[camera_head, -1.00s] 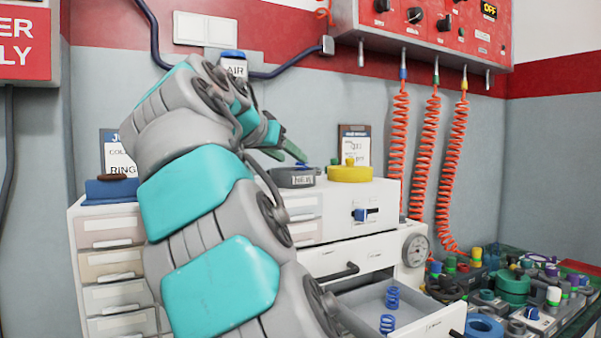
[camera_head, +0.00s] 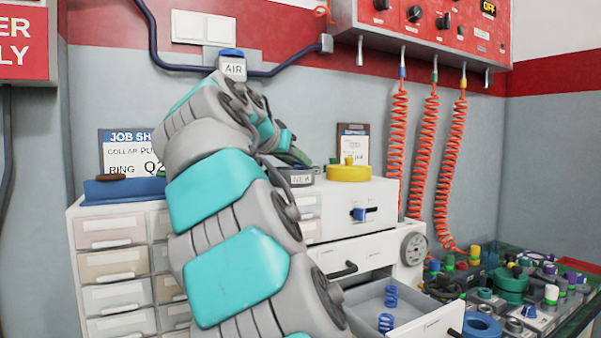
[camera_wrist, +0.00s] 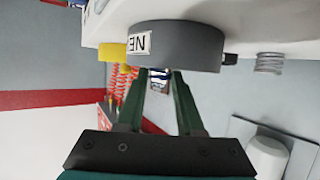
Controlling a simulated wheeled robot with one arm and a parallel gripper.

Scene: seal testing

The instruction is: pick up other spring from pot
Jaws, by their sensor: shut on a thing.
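The dark grey pot (camera_head: 301,179), with a label reading NEW, stands on the white cabinet top. It also shows upside down in the wrist view (camera_wrist: 190,45). In the head view, my arm hides most of the gripper; a green finger shows just above the pot. Another spring, a silver-grey coil (camera_wrist: 269,63), stands on the cabinet top beside the pot. The pot's inside is hidden.
A yellow pot (camera_head: 349,173) stands close beside the grey one. An open drawer (camera_head: 425,325) below holds blue springs (camera_head: 390,297). Orange coiled hoses (camera_head: 424,150) hang at the right, above a crowded bench. A blue box (camera_head: 124,189) stands at the cabinet's left.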

